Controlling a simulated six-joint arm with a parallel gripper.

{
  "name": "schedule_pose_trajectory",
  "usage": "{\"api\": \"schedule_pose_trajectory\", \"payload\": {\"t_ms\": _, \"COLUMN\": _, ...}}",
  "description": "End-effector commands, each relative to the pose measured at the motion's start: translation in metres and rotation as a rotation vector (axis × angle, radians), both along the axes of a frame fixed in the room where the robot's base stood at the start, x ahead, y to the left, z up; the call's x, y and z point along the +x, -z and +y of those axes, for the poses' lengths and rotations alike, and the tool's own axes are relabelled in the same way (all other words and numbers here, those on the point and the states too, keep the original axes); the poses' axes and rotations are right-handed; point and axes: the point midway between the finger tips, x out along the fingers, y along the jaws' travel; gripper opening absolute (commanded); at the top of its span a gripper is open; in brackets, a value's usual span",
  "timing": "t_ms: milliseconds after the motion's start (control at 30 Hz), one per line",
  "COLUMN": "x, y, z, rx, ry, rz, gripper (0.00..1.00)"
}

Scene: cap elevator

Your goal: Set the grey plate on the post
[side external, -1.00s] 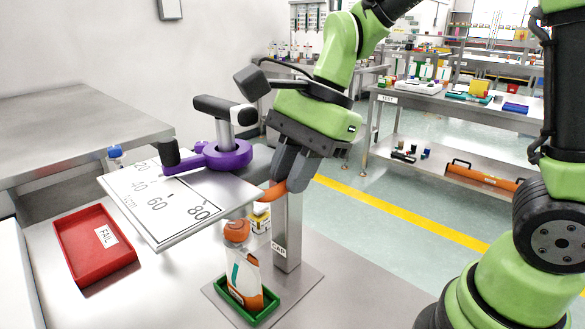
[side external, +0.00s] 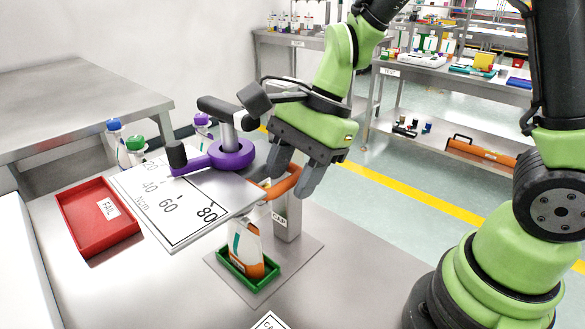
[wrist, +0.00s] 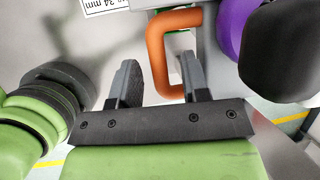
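The grey plate (side external: 215,187) lies about level, with a white scale sheet and a purple clamp (side external: 232,153) on top. Its orange handle (side external: 287,183) sticks out at the right, by the grey post (side external: 288,216). The plate and handle hide the post's top, so I cannot tell whether the plate rests on it. My gripper (side external: 299,172) is at the handle with its fingers apart.
An orange-and-white bottle (side external: 248,248) stands in a green tray (side external: 246,270) below the plate's front edge. A red FAIL tray (side external: 95,222) is at left. Capped bottles (side external: 126,145) stand behind the plate. A white card (side external: 270,321) lies at the front edge.

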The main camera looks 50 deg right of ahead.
Motion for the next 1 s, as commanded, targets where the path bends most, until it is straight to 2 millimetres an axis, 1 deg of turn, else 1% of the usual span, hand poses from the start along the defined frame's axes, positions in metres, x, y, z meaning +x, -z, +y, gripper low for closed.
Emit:
{"api": "schedule_pose_trajectory", "payload": {"t_ms": 167, "x": 0.000, "y": -0.001, "z": 0.000, "rx": 0.001, "ry": 0.000, "rz": -0.001, "gripper": 0.42}}
{"api": "schedule_pose_trajectory", "payload": {"t_ms": 267, "x": 0.000, "y": -0.008, "z": -0.003, "rx": 0.003, "ry": 0.000, "rz": -0.005, "gripper": 0.42}}
{"api": "schedule_pose_trajectory", "payload": {"t_ms": 367, "x": -0.003, "y": -0.022, "z": -0.009, "rx": 0.003, "ry": 0.003, "rz": -0.007, "gripper": 0.42}}
{"api": "schedule_pose_trajectory", "payload": {"t_ms": 600, "x": -0.010, "y": -0.065, "z": -0.027, "rx": 0.001, "ry": 0.004, "rz": -0.007, "gripper": 0.42}}
{"api": "schedule_pose_trajectory", "payload": {"t_ms": 700, "x": -0.012, "y": -0.078, "z": -0.033, "rx": 0.001, "ry": 0.002, "rz": -0.006, "gripper": 0.42}}
{"api": "schedule_pose_trajectory", "payload": {"t_ms": 833, "x": -0.014, "y": -0.088, "z": -0.037, "rx": 0.000, "ry": 0.001, "rz": -0.003, "gripper": 0.42}}
{"api": "schedule_pose_trajectory", "payload": {"t_ms": 1000, "x": -0.016, "y": -0.091, "z": -0.038, "rx": 0.000, "ry": 0.001, "rz": 0.000, "gripper": 0.42}}
